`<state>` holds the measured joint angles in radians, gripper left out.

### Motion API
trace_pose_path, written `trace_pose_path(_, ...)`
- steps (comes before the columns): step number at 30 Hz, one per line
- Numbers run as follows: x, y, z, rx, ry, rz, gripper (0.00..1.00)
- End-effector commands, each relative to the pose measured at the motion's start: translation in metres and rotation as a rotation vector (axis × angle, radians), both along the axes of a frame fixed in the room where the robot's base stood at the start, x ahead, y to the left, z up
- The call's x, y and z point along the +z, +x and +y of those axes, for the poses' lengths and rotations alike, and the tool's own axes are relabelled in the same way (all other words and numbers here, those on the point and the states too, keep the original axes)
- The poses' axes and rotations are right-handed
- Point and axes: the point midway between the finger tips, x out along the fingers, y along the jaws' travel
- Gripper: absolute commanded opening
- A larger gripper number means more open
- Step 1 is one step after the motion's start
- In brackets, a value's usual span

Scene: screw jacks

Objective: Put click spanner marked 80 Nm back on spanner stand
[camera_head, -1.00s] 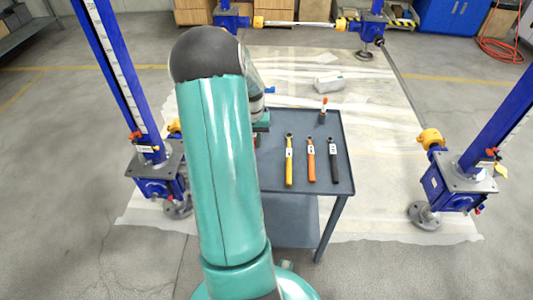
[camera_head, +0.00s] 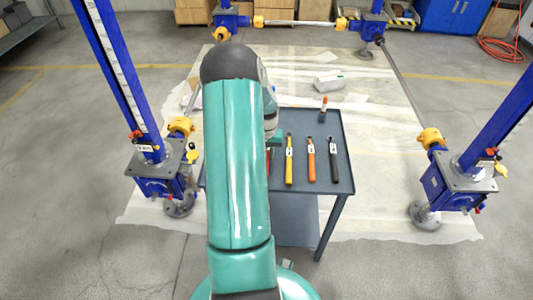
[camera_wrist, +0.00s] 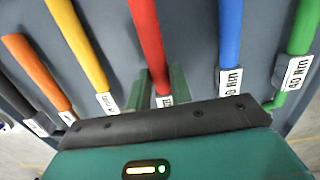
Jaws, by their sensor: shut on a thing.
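In the wrist view my gripper (camera_wrist: 162,85) has its two green fingers on either side of a red-handled spanner (camera_wrist: 146,38) and is shut on it. The label on this spanner is mostly hidden by the gripper body, so I cannot read its value. A red bit of it shows beside my arm in the head view. The grey table (camera_head: 345,172), which seems to be the spanner stand, lies beneath. I cannot tell whether the red spanner touches its top. My arm hides most of the gripper in the head view.
Beside the red spanner lie yellow (camera_wrist: 80,45), orange (camera_wrist: 35,70), blue (camera_wrist: 230,35) and green (camera_wrist: 302,30) spanners, close on both sides. A black spanner (camera_head: 333,160) lies at the right. A small red-topped object (camera_head: 323,108) stands farther back. Blue screw jacks (camera_head: 160,175) flank the table.

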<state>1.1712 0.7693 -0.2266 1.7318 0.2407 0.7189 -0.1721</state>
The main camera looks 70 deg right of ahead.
Motion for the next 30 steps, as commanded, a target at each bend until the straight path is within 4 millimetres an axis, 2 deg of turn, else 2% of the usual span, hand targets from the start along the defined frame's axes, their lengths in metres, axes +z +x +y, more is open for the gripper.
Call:
trace_pose_path(2,-0.002,0.000,0.000,0.000,0.000,0.000,0.00)
trace_pose_path(3,-0.003,0.000,0.000,0.000,0.001,0.000,0.23)
trace_pose_path(6,-0.002,0.000,0.000,0.000,0.001,0.000,0.43)
trace_pose_path(15,-0.001,0.000,0.000,0.000,0.000,0.000,0.43)
trace_pose_path(19,0.008,0.000,-0.001,0.000,-0.001,0.000,0.43)
trace_pose_path(23,0.030,0.001,-0.002,0.000,-0.003,-0.001,0.43)
trace_pose_path(30,0.082,0.001,-0.004,0.000,-0.003,-0.001,0.43)
